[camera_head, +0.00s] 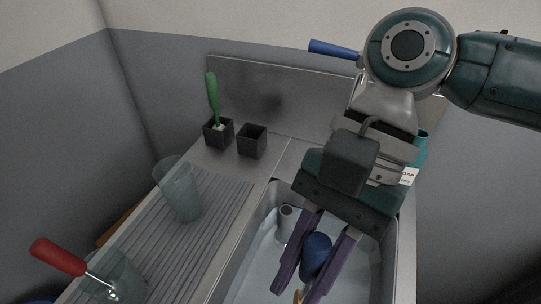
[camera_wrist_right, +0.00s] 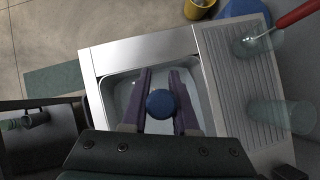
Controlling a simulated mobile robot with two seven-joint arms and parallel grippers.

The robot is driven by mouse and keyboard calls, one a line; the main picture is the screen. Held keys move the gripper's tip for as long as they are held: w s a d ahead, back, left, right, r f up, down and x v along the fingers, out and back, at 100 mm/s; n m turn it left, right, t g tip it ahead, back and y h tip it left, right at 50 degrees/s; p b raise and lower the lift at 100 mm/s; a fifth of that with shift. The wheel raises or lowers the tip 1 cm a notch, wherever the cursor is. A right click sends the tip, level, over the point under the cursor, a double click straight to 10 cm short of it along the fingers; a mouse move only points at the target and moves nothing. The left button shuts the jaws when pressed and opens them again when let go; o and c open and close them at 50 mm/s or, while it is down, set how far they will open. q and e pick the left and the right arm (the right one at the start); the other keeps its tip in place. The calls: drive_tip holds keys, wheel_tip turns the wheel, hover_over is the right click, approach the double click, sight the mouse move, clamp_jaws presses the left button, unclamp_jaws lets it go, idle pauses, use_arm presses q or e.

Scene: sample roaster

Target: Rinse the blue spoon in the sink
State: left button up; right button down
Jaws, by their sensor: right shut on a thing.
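My right gripper (camera_head: 316,272) points down over the metal sink basin (camera_head: 228,283), its purple fingers shut on the blue spoon (camera_head: 318,246). The spoon's rounded blue handle end shows between the fingers, also in the right wrist view (camera_wrist_right: 160,103). Its lower end is mostly hidden; a small tan bit shows below the handle at the picture's bottom edge. I cannot tell whether the spoon touches the basin floor. My left gripper is not in view.
A blue lever-like handle (camera_head: 335,49) sticks out behind my arm. A teal soap bottle (camera_head: 420,143) stands right of the gripper. Left are a ribbed drainboard (camera_head: 218,207), a clear glass (camera_head: 180,190), a red-handled spoon (camera_head: 60,257) in another glass, and black cups (camera_head: 252,141).

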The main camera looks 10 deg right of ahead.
sight(303, 293)
wheel_tip(303, 293, down, 4)
drive_tip(key=shift+f+b, duration=0.1)
drive_tip(key=shift+b, duration=1.1)
wheel_tip(303, 293, down, 4)
drive_tip(key=b, duration=0.2)
drive_tip(key=shift+b, duration=0.35)
wheel_tip(303, 293, down, 9)
drive_tip(key=b, duration=0.6)
drive_tip(key=shift+r, duration=0.2)
